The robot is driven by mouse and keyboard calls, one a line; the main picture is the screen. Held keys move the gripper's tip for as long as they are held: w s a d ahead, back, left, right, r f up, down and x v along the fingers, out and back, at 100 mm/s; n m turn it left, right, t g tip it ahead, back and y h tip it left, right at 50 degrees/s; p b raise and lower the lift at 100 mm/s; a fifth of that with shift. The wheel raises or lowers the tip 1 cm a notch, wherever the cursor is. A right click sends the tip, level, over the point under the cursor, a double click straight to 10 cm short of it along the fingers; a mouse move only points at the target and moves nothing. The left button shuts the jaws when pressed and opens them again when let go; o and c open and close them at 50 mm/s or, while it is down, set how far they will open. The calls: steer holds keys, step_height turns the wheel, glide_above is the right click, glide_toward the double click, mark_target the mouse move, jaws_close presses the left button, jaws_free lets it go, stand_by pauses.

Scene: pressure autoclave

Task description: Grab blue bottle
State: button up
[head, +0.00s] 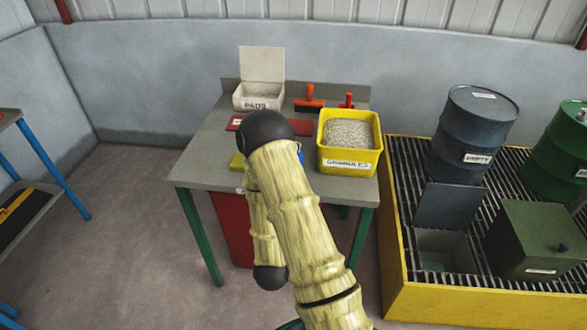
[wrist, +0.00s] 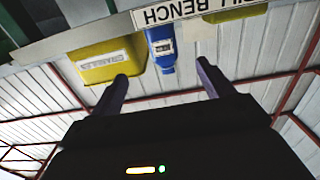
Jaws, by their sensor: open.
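The blue bottle (wrist: 162,50) shows in the wrist view with a pale label, at the bench edge beside the yellow granules tub (wrist: 110,60). In the head view only a sliver of the blue bottle (head: 300,153) shows past my arm, left of the granules tub (head: 350,150). My gripper (wrist: 162,70) is open, its two dark fingers apart, with the bottle seen between and beyond their tips. The fingers do not appear to touch it. My gripper is hidden behind my arm in the head view.
The grey bench (head: 205,165) also holds a white pads box (head: 258,97), red-handled tools (head: 309,103) and a small yellow item (head: 236,162). A red bin (head: 231,225) stands below.

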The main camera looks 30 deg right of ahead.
steer(key=b+x, duration=0.2)
steer(key=x, duration=0.1)
steer(key=b+x, duration=0.2)
steer(key=x, duration=0.2)
steer(key=r+b+x, duration=0.1)
steer(key=b+x, duration=0.1)
steer(key=x, duration=0.2)
steer(key=shift+w, duration=0.1)
stand_by(0.4)
steer(key=shift+f, duration=0.1)
steer(key=shift+x, duration=2.65)
steer(key=shift+a+f, duration=0.1)
